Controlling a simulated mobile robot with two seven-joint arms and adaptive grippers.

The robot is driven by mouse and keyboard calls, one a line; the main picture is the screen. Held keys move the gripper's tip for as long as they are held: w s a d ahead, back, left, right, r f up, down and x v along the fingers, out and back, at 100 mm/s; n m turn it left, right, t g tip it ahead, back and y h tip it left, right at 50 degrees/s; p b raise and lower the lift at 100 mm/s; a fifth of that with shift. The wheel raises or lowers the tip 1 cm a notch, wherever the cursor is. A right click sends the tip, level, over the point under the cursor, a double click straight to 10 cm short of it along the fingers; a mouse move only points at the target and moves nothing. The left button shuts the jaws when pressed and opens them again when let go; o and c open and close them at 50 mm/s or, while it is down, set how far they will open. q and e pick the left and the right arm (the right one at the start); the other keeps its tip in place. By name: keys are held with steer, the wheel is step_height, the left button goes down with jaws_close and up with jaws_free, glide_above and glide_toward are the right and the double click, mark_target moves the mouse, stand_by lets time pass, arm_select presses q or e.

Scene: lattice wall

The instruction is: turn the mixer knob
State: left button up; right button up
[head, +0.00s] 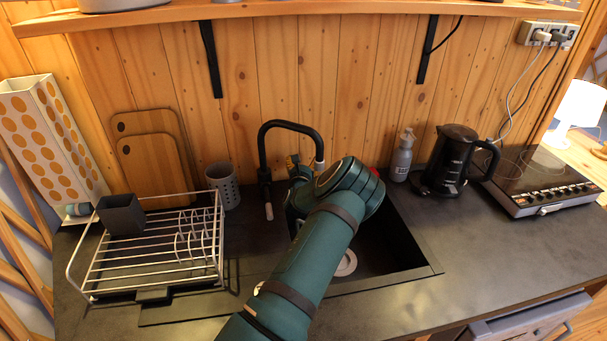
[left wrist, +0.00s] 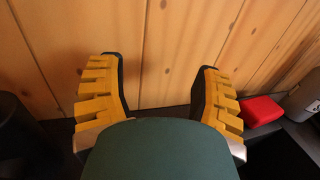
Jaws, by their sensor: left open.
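The black gooseneck mixer tap (head: 289,126) stands behind the sink. A short lever-like part with a pale tip (head: 268,209) hangs at its base, on the left; I cannot tell if it is the mixer knob. My left gripper (head: 297,168) is beside the tap, to the right of its base, mostly hidden by my own green wrist. In the left wrist view its two yellow-padded fingers stand wide apart, open and empty (left wrist: 159,75), facing the wood wall. The tap is not clear in that view. My right gripper is not in view.
A dish rack (head: 150,250) stands left of the sink (head: 405,255). A grey perforated cup (head: 224,186), spray bottle (head: 402,158), black kettle (head: 450,160) and cooktop (head: 540,182) stand on the counter. A red object (left wrist: 262,110) lies right of the fingers. A shelf bracket (head: 210,60) hangs above.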

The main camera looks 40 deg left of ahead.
arm_select(q)
steer(key=shift+d+r, duration=0.1)
steer(key=shift+r, duration=0.7)
